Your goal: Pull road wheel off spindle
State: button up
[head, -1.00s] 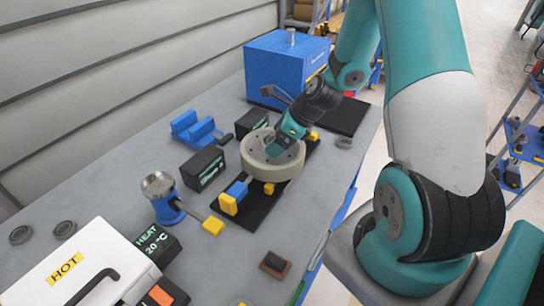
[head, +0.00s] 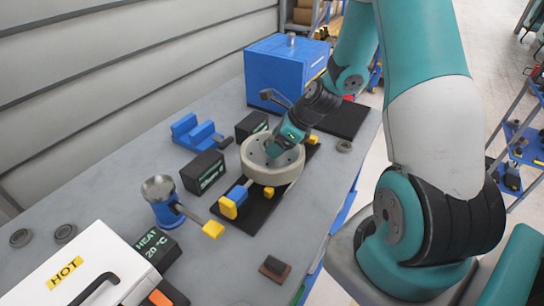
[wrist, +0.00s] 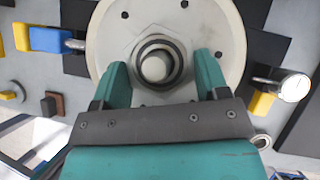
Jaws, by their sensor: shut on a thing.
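The road wheel (head: 282,176) is a thick pale grey disc with small dark holes. It lies flat over a black base (head: 257,215) on the bench, with yellow blocks at its edges. In the wrist view the wheel (wrist: 112,22) fills the upper middle. The rounded spindle end (wrist: 153,68) shows inside dark rings at its centre. My gripper (head: 272,153) reaches down into the wheel's middle from above. In the wrist view its teal fingers (wrist: 160,72) are shut on the wheel's raised hub, one on each side. Whether the wheel has lifted cannot be told.
A blue-handled clamp with a yellow tip (head: 231,201) stands close at the wheel's front left. A dark display box (head: 203,172) and a blue stand with a metal cup (head: 160,200) are left of it. A blue box (head: 285,78) is behind. The bench front centre is fairly clear.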

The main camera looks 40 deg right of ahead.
jog(key=shift+r, duration=0.15)
notch_tip(320, 180, up, 10)
jog(key=p, duration=0.9)
jog(key=shift+w+d+f, duration=0.15)
jog(key=shift+w+f, duration=0.05)
jog(key=shift+f, duration=0.05)
dwell(1.4)
jog(key=shift+r+p, duration=0.55)
jog(key=shift+p, duration=0.25)
notch_tip(320, 180, up, 4)
jog(key=p, duration=0.4)
jog(key=shift+f, duration=0.1)
jog(key=shift+s, duration=0.15)
dwell(0.4)
